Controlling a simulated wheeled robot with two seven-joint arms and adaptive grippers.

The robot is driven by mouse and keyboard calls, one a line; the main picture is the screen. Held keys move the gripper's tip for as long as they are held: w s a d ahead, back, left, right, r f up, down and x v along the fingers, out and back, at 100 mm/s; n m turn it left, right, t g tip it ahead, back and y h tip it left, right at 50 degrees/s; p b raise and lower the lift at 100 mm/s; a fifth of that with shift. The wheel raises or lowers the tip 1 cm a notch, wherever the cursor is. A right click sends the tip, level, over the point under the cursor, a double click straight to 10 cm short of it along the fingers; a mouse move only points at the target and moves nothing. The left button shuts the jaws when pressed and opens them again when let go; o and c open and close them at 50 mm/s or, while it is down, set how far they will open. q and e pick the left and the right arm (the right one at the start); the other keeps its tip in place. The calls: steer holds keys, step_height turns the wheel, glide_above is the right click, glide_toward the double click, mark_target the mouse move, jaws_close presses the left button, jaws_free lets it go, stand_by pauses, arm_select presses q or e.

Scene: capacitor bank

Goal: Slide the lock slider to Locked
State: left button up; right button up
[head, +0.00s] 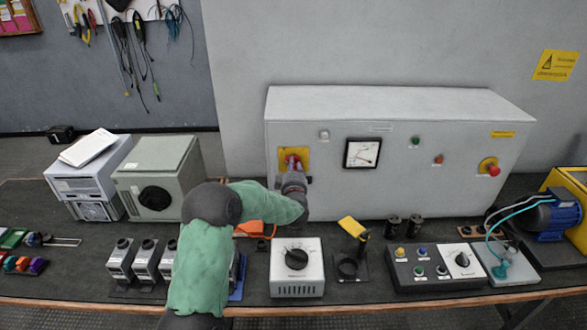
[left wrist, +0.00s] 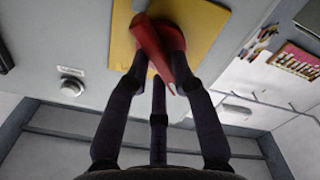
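A red handle (head: 292,163) sits on a yellow plate (head: 284,154) on the front of the grey cabinet. My left gripper (head: 292,178) is in front of this handle and hides its lower part. In the left wrist view, the red handle (left wrist: 157,45) slants across the yellow plate (left wrist: 195,28). The dark fingers of my left gripper (left wrist: 160,65) lean inward around the handle's lower end. I cannot tell whether they press on it. I cannot make out a separate lock slider or a Locked mark. My right gripper is not in view.
The grey cabinet (head: 420,190) also bears a dial gauge (head: 362,153), small buttons and a red emergency stop (head: 493,170). Below my left arm, a white box with a black knob (head: 297,258) and several small devices stand on the dark bench. A yellow-topped stand (head: 353,228) is right of the gripper.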

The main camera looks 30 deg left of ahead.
arm_select(q)
steer(key=shift+o, duration=0.7)
steer(key=shift+s, duration=0.1)
steer(key=v, duration=1.2)
steer(key=shift+f, duration=0.1)
